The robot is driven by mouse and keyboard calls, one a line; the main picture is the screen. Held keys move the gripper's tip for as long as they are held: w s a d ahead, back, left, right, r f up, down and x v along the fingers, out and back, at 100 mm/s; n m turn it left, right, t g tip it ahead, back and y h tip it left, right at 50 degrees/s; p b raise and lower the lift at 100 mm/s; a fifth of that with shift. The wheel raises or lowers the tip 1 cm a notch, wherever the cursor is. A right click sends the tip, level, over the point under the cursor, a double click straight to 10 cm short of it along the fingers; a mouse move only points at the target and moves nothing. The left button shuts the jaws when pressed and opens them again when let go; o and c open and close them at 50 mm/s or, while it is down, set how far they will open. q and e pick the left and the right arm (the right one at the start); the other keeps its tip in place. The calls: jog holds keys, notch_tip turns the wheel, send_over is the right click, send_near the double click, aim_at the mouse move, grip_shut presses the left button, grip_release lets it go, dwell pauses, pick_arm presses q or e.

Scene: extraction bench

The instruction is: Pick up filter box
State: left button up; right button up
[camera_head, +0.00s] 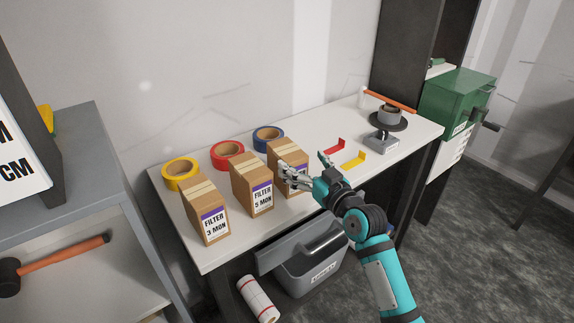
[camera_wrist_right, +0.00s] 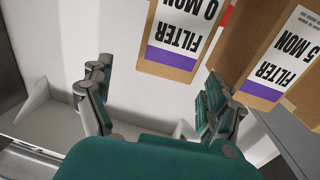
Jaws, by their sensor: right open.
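Three brown filter boxes stand in a row on the white bench. The left box (camera_head: 206,207) reads "FILTER 3 MON" and the middle box (camera_head: 252,184) reads "FILTER 5 MON". The right box (camera_head: 284,153) is partly hidden by my right gripper (camera_head: 307,167), which is open and empty at its front. In the wrist view, the right box (camera_wrist_right: 170,55) is ahead between the open fingers (camera_wrist_right: 156,80), its label upside down and ending "0 MON". The middle box (camera_wrist_right: 285,55) lies beyond the right finger. I see no grip on any box. My left gripper is not in view.
Yellow (camera_head: 181,174), red (camera_head: 228,154) and blue (camera_head: 268,138) tape rolls lie behind the boxes. Red (camera_head: 335,147) and yellow (camera_head: 353,160) brackets lie right of the gripper. A grey bin (camera_head: 310,268) stands below the bench. A dark round device (camera_head: 388,120) stands at the far end.

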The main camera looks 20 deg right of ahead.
aim_at(290, 151)
jog(key=shift+a+f+p+x, duration=0.15)
jog(key=shift+p+x, duration=0.15)
jog(key=shift+x, duration=1.3)
jog(key=shift+a+f+p+x, duration=0.15)
jog(key=shift+p+x, duration=0.1)
jog(key=shift+x, duration=1.3)
jog(key=shift+s, duration=0.1)
jog(key=shift+d, duration=0.1)
jog(key=shift+r, duration=0.1)
jog(key=c, duration=1.7)
